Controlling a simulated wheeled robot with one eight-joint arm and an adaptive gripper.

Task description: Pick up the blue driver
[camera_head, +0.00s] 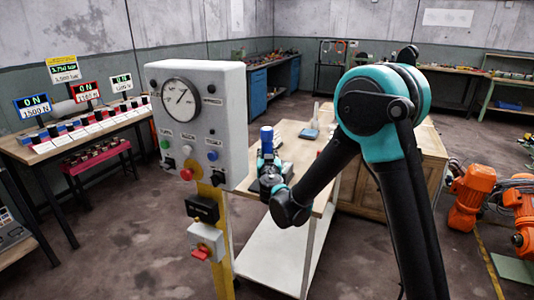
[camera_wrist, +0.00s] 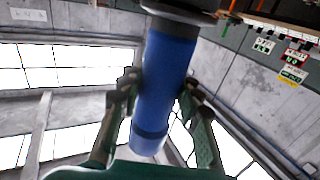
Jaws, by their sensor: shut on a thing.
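The blue driver (camera_wrist: 165,85) fills the middle of the wrist view, a blue cylinder with a dark grey end at the top of the picture. My gripper (camera_wrist: 157,90) has its two fingers on either side of it and is shut on it. In the head view the blue driver (camera_head: 267,139) shows as a small upright blue cylinder above my gripper (camera_head: 268,162), over the wooden table (camera_head: 298,140).
A grey control box (camera_head: 197,115) with a gauge stands on a yellow post, close to the left of my gripper. A white bottle (camera_head: 316,111) and a blue-grey item (camera_head: 309,134) are on the table. Orange machine parts (camera_head: 471,195) stand at right.

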